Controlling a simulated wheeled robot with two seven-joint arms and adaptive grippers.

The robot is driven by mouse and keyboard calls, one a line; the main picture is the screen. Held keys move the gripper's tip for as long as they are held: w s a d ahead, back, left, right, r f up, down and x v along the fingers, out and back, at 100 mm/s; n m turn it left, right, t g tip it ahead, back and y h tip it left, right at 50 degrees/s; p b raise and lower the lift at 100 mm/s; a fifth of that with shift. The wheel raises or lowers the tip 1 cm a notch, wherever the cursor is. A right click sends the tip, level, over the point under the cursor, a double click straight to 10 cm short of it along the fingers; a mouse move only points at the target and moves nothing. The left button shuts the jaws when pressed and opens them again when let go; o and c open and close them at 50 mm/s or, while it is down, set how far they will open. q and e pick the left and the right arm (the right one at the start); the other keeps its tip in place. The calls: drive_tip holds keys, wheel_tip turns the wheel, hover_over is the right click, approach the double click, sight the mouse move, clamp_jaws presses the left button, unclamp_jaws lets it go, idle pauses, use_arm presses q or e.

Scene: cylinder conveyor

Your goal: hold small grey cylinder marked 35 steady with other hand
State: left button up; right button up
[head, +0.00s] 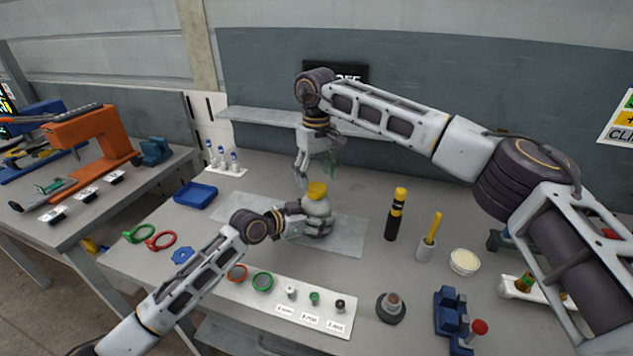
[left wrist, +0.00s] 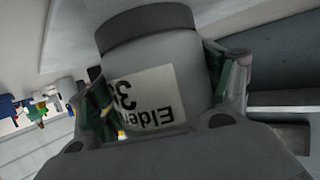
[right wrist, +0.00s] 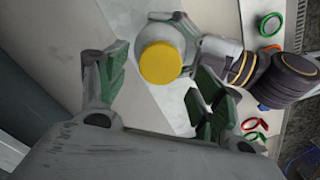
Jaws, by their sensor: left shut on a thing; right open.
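A small grey cylinder (head: 317,207) with a yellow top stands roughly upright over the grey mat in the head view. My left gripper (head: 318,228) is shut on it from the side. In the left wrist view the cylinder (left wrist: 155,65) sits between the fingers, its white label upside down and partly hidden, showing "Elder" and part of a number. My right gripper (head: 316,170) is open, pointing down just above the cylinder. In the right wrist view the yellow top (right wrist: 160,65) lies between the open fingers, apparently touching neither.
The grey mat (head: 345,238) lies beneath. A blue tray (head: 195,194) and several small vials (head: 222,158) are at left. A black-and-yellow bottle (head: 395,218), a cup with a yellow stick (head: 427,248) and a bowl (head: 464,262) stand at right. A labelled strip (head: 250,292) lies in front.

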drive_tip(key=shift+r, duration=0.45)
drive_tip(key=shift+c, duration=0.2)
